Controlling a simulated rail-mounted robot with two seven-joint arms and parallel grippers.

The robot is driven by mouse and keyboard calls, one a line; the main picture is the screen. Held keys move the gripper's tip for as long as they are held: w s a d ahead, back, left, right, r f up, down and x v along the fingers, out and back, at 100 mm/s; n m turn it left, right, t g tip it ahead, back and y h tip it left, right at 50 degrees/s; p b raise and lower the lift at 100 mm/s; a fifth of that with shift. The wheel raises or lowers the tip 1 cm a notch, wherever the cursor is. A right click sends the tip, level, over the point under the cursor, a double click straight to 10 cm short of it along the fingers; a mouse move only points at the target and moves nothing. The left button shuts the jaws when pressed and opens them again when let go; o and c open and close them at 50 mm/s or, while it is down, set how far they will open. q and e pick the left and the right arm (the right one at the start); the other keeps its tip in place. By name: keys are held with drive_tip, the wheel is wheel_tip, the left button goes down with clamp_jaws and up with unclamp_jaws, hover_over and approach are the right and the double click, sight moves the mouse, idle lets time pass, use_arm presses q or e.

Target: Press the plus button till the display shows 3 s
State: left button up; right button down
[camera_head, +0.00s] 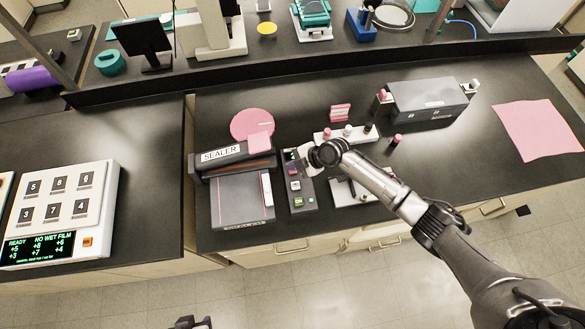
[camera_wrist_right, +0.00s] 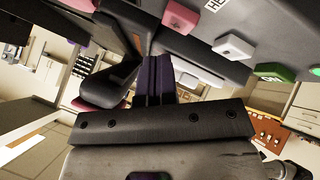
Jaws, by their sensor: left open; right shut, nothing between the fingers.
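The dark control box (camera_head: 305,207) stands right of the heat sealer (camera_head: 224,153), which is labelled SEALER. Its top has a pink button (camera_head: 292,169), a white button (camera_head: 295,185) and a green button (camera_head: 299,202). The right wrist view also shows the pink (camera_wrist_right: 180,18), white (camera_wrist_right: 233,46) and green (camera_wrist_right: 272,70) buttons. I cannot read a plus mark or the display. My right gripper (camera_head: 306,168) is shut and empty over the box's right side near the pink button; contact cannot be told. My left gripper (camera_head: 192,322) is open at the bottom edge, away from the box.
A white rack with small bottles (camera_head: 346,134) and a grey box (camera_head: 428,100) stand behind my right arm. A pink disc (camera_head: 252,124) lies behind the sealer. A pink sheet (camera_head: 538,130) lies at the right. A white device with a green display (camera_head: 40,246) is at left.

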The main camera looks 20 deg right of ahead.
drive_tip(key=shift+r+p, duration=1.1)
drive_tip(key=shift+r, duration=1)
idle(0.5)
idle(0.3)
